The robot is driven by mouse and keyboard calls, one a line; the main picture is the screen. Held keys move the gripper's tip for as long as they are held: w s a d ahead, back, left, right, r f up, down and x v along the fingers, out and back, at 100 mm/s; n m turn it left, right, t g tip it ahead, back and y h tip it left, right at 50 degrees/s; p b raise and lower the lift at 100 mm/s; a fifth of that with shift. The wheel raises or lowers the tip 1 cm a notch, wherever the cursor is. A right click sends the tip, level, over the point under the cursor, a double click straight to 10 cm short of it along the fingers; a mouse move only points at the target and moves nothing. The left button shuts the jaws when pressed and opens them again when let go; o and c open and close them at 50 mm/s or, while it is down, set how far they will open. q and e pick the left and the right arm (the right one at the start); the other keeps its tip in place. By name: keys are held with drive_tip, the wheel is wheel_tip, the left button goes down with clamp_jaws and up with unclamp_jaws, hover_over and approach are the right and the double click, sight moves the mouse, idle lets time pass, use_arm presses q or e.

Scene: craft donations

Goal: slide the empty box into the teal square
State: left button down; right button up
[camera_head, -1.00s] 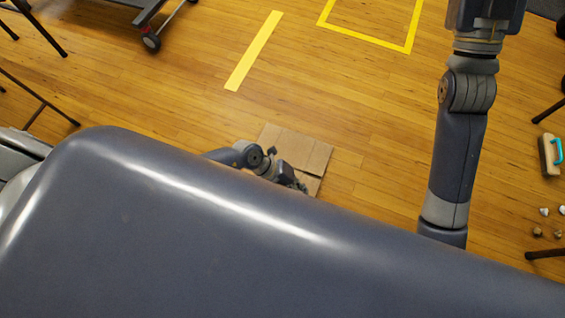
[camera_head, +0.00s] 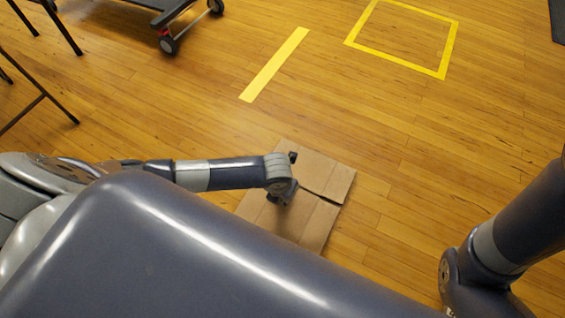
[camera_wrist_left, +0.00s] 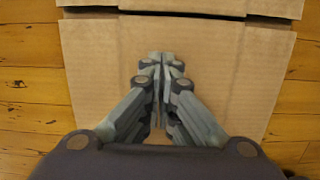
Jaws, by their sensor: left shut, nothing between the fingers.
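The brown cardboard box (camera_head: 328,180) is on the wooden floor just ahead of my body, which hides part of its near side. Its top flaps are folded flat with a dark gap between them. I cannot see inside. My left gripper (camera_head: 284,194) points down over the top of the box. In the left wrist view the gripper (camera_wrist_left: 162,62) is shut with its fingertips together and empty, over a flap of the box (camera_wrist_left: 230,60). I cannot tell whether it touches. No teal square is in view. My right gripper is out of view.
A yellow square outline (camera_head: 446,50) is taped on the floor at the upper right, empty inside. A yellow tape strip (camera_head: 274,64) lies between it and the box. A wheeled cart (camera_head: 172,20) and dark metal legs (camera_head: 58,28) stand at upper left. The floor between is clear.

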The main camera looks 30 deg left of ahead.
sight(296, 177)
use_arm(q)
drive_tip(key=w+b, duration=0.1)
drive_tip(key=w, duration=0.2)
drive_tip(key=w+b, duration=0.3)
drive_tip(key=w, duration=0.2)
drive_tip(key=shift+w+d+f, duration=0.25)
drive_tip(key=shift+w, duration=0.1)
drive_tip(key=shift+s+f+b, duration=0.1)
drive_tip(key=shift+f+b, duration=0.25)
drive_tip(key=shift+b, duration=0.55)
drive_tip(key=shift+f, duration=0.25)
drive_tip(key=shift+s+a, duration=0.1)
